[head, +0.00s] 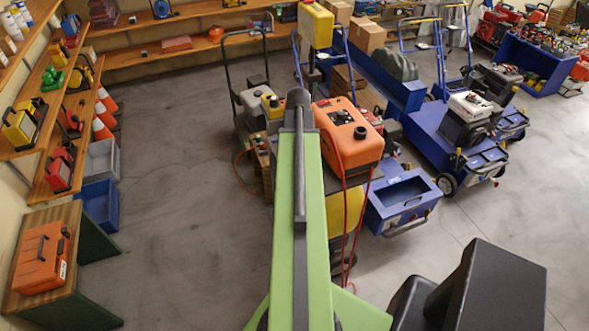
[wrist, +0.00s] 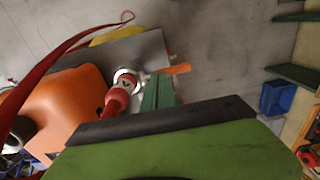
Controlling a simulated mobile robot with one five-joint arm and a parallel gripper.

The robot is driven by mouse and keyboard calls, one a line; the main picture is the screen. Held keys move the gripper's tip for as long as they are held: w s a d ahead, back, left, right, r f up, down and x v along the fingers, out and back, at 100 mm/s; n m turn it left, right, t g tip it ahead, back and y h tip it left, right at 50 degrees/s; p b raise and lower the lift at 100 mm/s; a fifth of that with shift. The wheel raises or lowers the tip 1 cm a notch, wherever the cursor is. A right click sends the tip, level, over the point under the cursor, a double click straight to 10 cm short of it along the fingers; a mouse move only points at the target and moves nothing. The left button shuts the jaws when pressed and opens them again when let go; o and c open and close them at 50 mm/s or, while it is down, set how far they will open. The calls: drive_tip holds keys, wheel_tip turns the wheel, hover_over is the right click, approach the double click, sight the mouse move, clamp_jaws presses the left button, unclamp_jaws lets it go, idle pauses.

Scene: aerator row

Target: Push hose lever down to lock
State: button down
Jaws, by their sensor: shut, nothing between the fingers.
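In the wrist view a red hose end (wrist: 116,98) meets a pale metal coupling (wrist: 127,77) beside an orange tank (wrist: 65,112). A short orange bar (wrist: 178,69), which looks like the hose lever, sticks out to the right of the coupling. My gripper (wrist: 158,80) shows as narrow green fingers, shut and empty, just right of the hose end and close to the bar. I cannot tell whether they touch. In the head view the orange tank (head: 350,136) stands beyond my green arm, which hides the gripper, coupling and lever.
Red hoses (head: 345,210) hang down the front of the tank; one also crosses the wrist view (wrist: 62,52). A blue cart (head: 405,200) stands right of the tank. A wooden bench (head: 48,265) is at the left. The floor (head: 180,210) between is clear.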

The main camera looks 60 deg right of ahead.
drive_tip(key=shift+f+b, duration=2)
drive_tip(key=shift+f, duration=0.15)
wheel_tip(320, 180, up, 11)
drive_tip(key=w+a+p, duration=0.1)
drive_tip(key=p, duration=1)
drive_tip(key=shift+a, duration=0.35)
drive_tip(key=shift+w, duration=0.15)
